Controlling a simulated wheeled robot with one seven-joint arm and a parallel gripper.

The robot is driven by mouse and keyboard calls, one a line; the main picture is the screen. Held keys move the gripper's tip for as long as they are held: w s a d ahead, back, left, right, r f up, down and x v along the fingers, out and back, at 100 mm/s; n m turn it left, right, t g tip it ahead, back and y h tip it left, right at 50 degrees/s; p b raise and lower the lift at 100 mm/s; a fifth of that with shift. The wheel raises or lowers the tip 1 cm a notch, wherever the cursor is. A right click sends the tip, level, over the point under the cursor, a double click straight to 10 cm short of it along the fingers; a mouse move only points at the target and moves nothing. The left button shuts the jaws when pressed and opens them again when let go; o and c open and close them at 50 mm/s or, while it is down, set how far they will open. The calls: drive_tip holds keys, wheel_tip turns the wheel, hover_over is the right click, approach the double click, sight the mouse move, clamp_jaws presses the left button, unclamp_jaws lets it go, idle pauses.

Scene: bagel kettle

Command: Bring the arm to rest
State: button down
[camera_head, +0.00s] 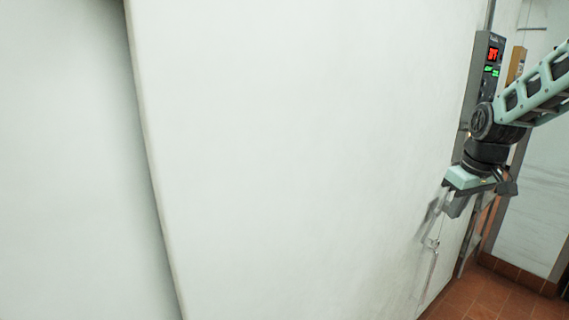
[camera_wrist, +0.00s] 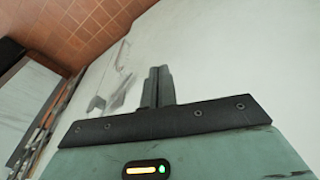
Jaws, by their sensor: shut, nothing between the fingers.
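My gripper (camera_wrist: 159,72) shows in the wrist view with its two dark fingers together and nothing between them. In the head view my gripper (camera_head: 455,207) hangs at the right, below my bent teal and black wrist, close in front of a large white panel (camera_head: 300,150). The panel also fills the right part of the wrist view (camera_wrist: 225,60). The fingertips are small and hard to make out in the head view. I cannot tell whether they touch the panel.
A control box (camera_head: 488,65) with red and green displays is mounted behind my arm. Red tiled floor (camera_head: 495,295) shows at lower right. The white panel blocks the left and middle.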

drive_tip(key=s+a+f+m, duration=0.2)
drive_tip(key=s+a+f, duration=0.1)
drive_tip(key=s, duration=0.7)
drive_tip(key=s+a+f+m, duration=0.15)
drive_tip(key=s+a, duration=0.25)
drive_tip(key=s, duration=0.6)
drive_tip(key=s+a+f+n+g+b, duration=0.1)
drive_tip(key=s+a+n, duration=0.3)
drive_tip(key=a, duration=0.5)
drive_tip(key=s+a+f+n+g+b, duration=0.1)
drive_tip(key=s+a+f+n+b, duration=0.1)
drive_tip(key=s+a, duration=0.7)
drive_tip(key=shift+s+n+b, duration=0.15)
drive_tip(key=shift+n+b, duration=0.7)
drive_tip(key=shift+n, duration=0.2)
drive_tip(key=shift+f, duration=0.1)
